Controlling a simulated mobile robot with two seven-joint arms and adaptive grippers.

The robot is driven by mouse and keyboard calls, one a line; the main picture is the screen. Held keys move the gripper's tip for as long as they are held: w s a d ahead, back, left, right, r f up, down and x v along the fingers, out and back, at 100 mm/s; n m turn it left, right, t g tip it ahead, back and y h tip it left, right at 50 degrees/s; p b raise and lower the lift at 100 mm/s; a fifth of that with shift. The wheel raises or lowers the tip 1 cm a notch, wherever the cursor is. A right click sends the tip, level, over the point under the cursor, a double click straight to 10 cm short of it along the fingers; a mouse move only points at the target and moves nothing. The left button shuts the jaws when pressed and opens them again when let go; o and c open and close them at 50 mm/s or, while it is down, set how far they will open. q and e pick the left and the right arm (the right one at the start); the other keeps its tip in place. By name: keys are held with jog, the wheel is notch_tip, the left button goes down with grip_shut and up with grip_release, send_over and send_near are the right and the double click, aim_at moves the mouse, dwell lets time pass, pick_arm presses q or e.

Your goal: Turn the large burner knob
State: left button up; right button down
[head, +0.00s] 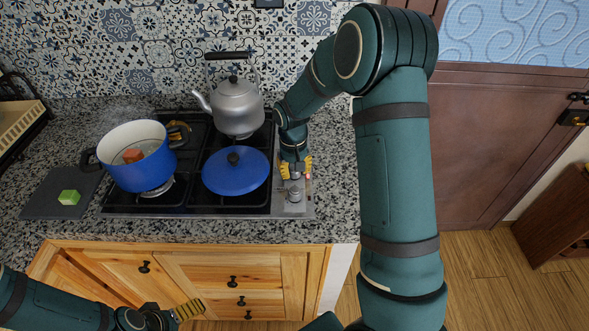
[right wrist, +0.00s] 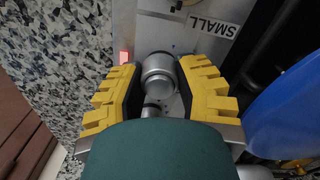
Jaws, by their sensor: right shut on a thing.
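A metal control panel (head: 293,208) runs along the right side of the stove. My right gripper (head: 296,168) reaches down to the rear part of this panel. In the right wrist view, its yellow fingers (right wrist: 160,92) stand on both sides of a round silver knob (right wrist: 158,72) and are shut on it. Any label of this knob is hidden. Another silver knob (head: 294,194) stands nearer the front edge, clear of the gripper. A "SMALL" label (right wrist: 213,26) lies near it in the right wrist view. My left gripper (head: 188,310) hangs low in front of the drawers, its finger gap unclear.
A blue pot (head: 145,178) with an orange piece inside and a blue lid (head: 236,178) are on the stove. A silver kettle (head: 238,107) stands at the back. A dark board (head: 45,206) with a green piece lies left. Speckled counter (head: 335,190) is free on the right.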

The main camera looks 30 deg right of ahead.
aim_at(293, 167)
jog(key=shift+s+f+m, duration=0.1)
jog(key=shift+m, duration=0.7)
jog(key=c, duration=0.6)
grip_release()
jog(key=shift+r, duration=0.45)
jog(key=r, duration=1.1)
jog(key=shift+a+r, duration=0.1)
jog(key=shift+a, duration=0.1)
